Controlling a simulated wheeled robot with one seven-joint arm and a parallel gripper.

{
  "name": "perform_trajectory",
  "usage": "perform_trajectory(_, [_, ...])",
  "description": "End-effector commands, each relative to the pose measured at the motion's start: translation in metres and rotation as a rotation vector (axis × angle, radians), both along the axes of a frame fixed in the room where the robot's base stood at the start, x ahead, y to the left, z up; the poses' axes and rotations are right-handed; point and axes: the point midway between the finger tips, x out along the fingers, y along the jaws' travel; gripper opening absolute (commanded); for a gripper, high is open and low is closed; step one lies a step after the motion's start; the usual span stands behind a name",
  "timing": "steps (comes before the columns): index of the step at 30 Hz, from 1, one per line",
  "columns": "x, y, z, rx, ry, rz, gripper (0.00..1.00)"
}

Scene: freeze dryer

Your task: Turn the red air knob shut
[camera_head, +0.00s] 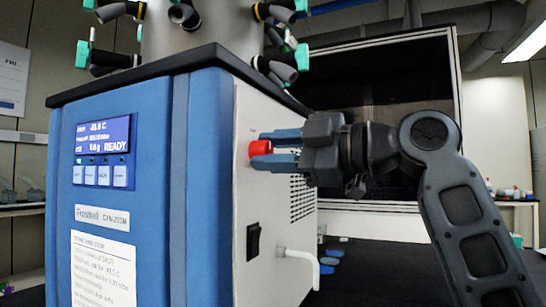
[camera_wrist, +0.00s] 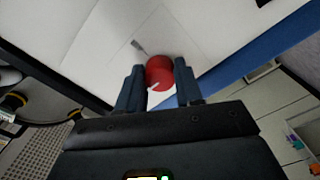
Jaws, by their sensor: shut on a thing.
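The red air knob (camera_head: 259,148) sits on the white side panel of the blue freeze dryer (camera_head: 183,185), near the panel's top front. It also shows in the wrist view (camera_wrist: 160,73), with a pale mark on its lower left part. My gripper (camera_head: 272,148) reaches in from the right, its blue fingers at the knob. In the wrist view one finger of my gripper (camera_wrist: 158,84) is on each side of the knob, shut on it. The fingers hide part of the knob in the head view.
A black switch (camera_head: 253,241) and a white spout (camera_head: 300,258) are on the same side panel below the knob. Black and teal valves (camera_head: 283,65) stick out above the dryer's dark top. A dark-fronted hood (camera_head: 385,100) stands behind my arm.

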Motion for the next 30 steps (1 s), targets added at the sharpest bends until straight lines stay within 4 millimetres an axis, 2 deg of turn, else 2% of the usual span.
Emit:
perform_trajectory(11, [-0.0004,0.0001,-0.0010,-0.004,-0.003,0.001,0.05])
perform_trajectory(12, [-0.0004,0.0003,-0.0011,-0.004,-0.003,0.001,0.38])
perform_trajectory(18, [-0.0002,0.0002,-0.0006,-0.003,-0.003,0.001,0.57])
perform_trajectory(20, [-0.0002,0.0002,-0.0006,-0.003,-0.003,0.001,0.61])
perform_trajectory(26, [-0.0002,-0.0003,-0.0002,-0.002,-0.003,0.001,0.61])
perform_trajectory(30, [-0.0026,-0.0094,0.0000,-0.002,-0.002,-0.002,0.61])
